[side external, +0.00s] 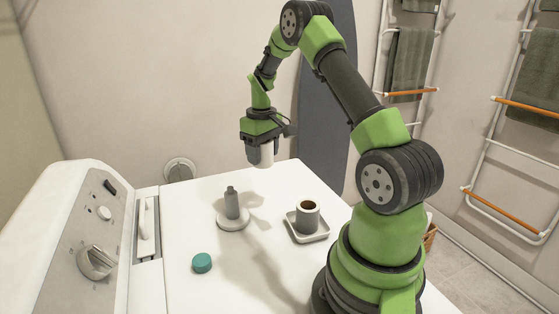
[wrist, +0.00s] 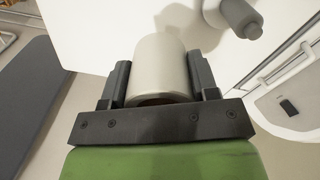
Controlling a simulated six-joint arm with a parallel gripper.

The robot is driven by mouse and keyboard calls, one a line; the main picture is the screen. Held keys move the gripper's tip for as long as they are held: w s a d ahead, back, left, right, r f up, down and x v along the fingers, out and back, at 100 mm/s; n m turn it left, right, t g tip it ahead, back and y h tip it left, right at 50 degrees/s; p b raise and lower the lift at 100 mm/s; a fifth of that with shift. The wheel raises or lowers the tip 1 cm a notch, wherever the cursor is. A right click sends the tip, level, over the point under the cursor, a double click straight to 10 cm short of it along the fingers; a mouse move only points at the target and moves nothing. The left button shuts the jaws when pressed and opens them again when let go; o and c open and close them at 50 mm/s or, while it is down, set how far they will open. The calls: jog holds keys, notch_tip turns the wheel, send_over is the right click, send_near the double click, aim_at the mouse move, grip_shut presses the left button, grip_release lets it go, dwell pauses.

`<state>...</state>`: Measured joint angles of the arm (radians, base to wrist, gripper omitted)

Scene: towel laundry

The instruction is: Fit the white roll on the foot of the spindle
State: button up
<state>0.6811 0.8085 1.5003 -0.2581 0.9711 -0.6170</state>
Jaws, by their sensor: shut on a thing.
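My gripper (side external: 263,145) is shut on the white roll (side external: 267,155) and holds it in the air above the back of the white machine top. The roll also shows in the wrist view (wrist: 160,68), between the two dark fingers (wrist: 158,82). The spindle (side external: 232,203) is a grey upright post on a round white foot (side external: 233,222), standing on the machine top. It is below the roll and to its left in the side view. The grey post also shows at the top right of the wrist view (wrist: 241,17). The spindle's foot is partly cut off there.
A grey cup (side external: 307,216) with dark contents stands on a square white dish (side external: 319,237), right of the spindle. A teal round cap (side external: 202,263) lies at the front left. The control panel (side external: 82,240) rises at the left. The top between is clear.

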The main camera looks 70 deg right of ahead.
aim_at(231, 193)
jog(key=w+a+r+n, duration=0.1)
jog(key=a, duration=0.2)
jog(key=w+a+n, duration=0.1)
jog(key=a, duration=0.2)
jog(key=w+a+r+n, duration=0.1)
jog(key=a+n, duration=0.1)
jog(key=a, duration=0.2)
jog(key=shift+w+r, duration=0.3)
jog(key=shift+w, duration=0.05)
jog(key=shift+f, duration=1.75)
jog(key=shift+f, duration=4.1)
jog(key=o, duration=1.3)
